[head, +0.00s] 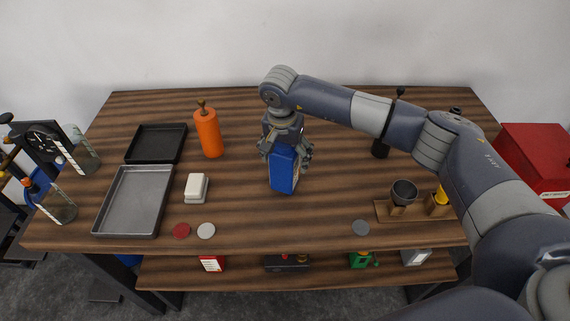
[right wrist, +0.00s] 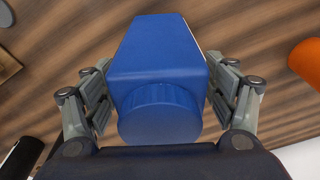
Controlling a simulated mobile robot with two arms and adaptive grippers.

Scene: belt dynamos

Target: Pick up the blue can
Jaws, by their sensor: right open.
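The blue can (head: 283,172) stands upright near the middle of the wooden table. It is a tall, box-like blue can with a round ribbed cap, and a pale side edge shows. My right gripper (head: 286,152) is over it, pointing down, with its fingers on either side of the can's upper part. In the right wrist view the can (right wrist: 158,50) is between the two open fingers of the gripper (right wrist: 165,92), with a gap on each side near the cap. The gripper hides the can's top in the head view. My left gripper is not in view.
An orange bottle (head: 208,134) and a white block (head: 196,187) stand left of the can. A grey tray (head: 98,222) and a black tray (head: 129,153) lie further left.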

